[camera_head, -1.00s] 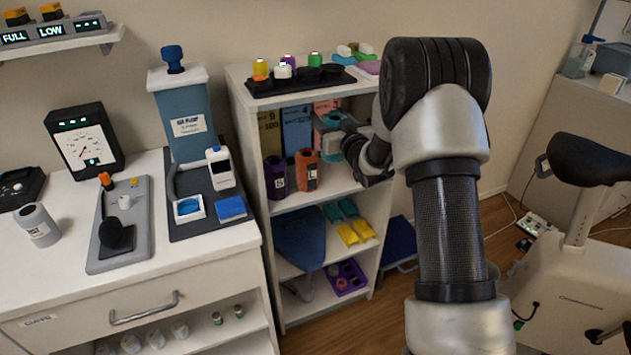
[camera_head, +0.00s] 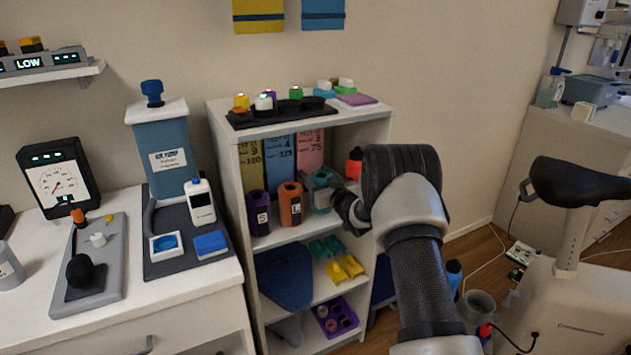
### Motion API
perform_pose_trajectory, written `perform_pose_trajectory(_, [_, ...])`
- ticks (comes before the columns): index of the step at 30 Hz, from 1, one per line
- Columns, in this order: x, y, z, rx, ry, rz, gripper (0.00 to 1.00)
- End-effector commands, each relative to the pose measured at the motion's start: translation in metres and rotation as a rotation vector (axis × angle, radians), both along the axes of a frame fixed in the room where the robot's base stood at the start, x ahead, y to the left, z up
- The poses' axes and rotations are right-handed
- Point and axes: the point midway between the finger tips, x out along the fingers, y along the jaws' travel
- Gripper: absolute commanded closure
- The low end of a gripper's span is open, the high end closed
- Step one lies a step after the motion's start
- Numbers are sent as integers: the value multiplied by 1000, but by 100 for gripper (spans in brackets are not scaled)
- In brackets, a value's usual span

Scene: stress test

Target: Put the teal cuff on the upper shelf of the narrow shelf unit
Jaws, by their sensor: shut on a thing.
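The teal cuff (camera_head: 320,198) is at the upper shelf (camera_head: 285,235) of the narrow shelf unit (camera_head: 229,170), just right of an orange cuff (camera_head: 290,205) marked L. A purple cuff (camera_head: 259,212) marked S stands further left. My gripper (camera_head: 322,182) reaches in from the right and is shut on the teal cuff. The cuff looks upright and about level with the orange one. My gripper and wrist partly hide it, and I cannot tell whether its base touches the shelf.
A red-topped item (camera_head: 354,164) stands at the shelf's right. Tall coloured charts are behind the cuffs. A black tray (camera_head: 282,117) of small items sits on top. Yellow and teal items and a purple crate (camera_head: 337,318) are below. An exercise bike (camera_head: 575,200) stands right.

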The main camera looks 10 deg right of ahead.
Motion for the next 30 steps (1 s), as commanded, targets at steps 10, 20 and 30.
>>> perform_pose_trajectory(10, [0,0,-11,1,-2,0,78])
perform_pose_trajectory(20, [0,0,-15,0,0,0,29])
perform_pose_trajectory(30, [-3,-1,-10,1,1,-1,29])
